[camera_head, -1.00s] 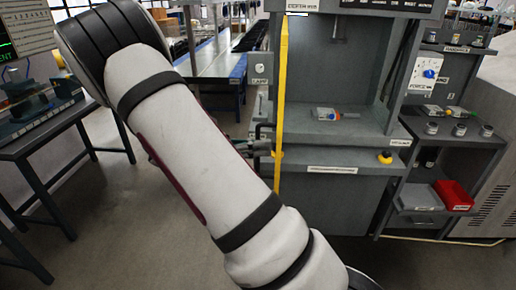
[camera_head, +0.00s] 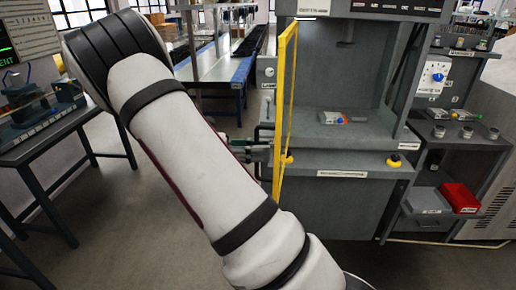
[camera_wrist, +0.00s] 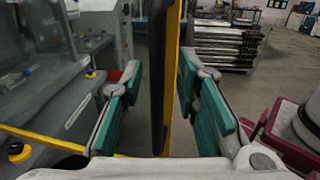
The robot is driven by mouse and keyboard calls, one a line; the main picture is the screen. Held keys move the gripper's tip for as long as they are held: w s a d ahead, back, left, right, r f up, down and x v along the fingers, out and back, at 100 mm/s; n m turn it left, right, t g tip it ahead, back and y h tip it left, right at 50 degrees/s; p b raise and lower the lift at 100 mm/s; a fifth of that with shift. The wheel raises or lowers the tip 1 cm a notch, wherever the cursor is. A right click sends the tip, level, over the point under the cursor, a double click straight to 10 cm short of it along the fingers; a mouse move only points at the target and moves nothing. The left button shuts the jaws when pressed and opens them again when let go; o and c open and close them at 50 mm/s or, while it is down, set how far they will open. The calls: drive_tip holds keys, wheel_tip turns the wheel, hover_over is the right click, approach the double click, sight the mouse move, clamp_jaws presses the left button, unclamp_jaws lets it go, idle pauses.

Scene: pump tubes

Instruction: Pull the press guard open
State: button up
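The press guard (camera_head: 279,120) is a yellow frame at the left front of the grey press (camera_head: 345,90). It stands swung out from the press and shows almost edge-on in the head view. In the wrist view its yellow upright (camera_wrist: 172,85) runs vertically, with a dark vertical bar (camera_wrist: 158,80) beside it. My gripper (camera_wrist: 160,70) has its teal fingers on either side of the bar and upright, apart, with gaps visible. In the head view my gripper (camera_head: 262,152) is at the guard's left side, small and partly hidden by my arm.
The press bed holds a small part (camera_head: 338,118); a yellow button (camera_head: 393,161) sits on its front. A red bin (camera_head: 459,197) is on the right shelf. A dark table (camera_head: 60,135) stands at the left. Open floor lies between the table and press.

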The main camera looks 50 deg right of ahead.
drive_tip(key=v, duration=1.2)
drive_tip(key=shift+d, duration=0.1)
idle(0.4)
drive_tip(key=s+a+r+m+t+y, duration=0.1)
drive_tip(key=s+r+m+t+y, duration=0.15)
drive_tip(key=s+y, duration=0.2)
drive_tip(key=s+a+r+m+t+y, duration=0.1)
drive_tip(key=s+a+r+t+y, duration=0.1)
drive_tip(key=s+t+y, duration=0.3)
drive_tip(key=s+a+r+m+t+y, duration=0.3)
drive_tip(key=s+a+m+t, duration=0.2)
drive_tip(key=s+a+t, duration=0.5)
drive_tip(key=shift+s+a, duration=0.55)
drive_tip(key=shift+s, duration=0.4)
drive_tip(key=shift+m, duration=0.25)
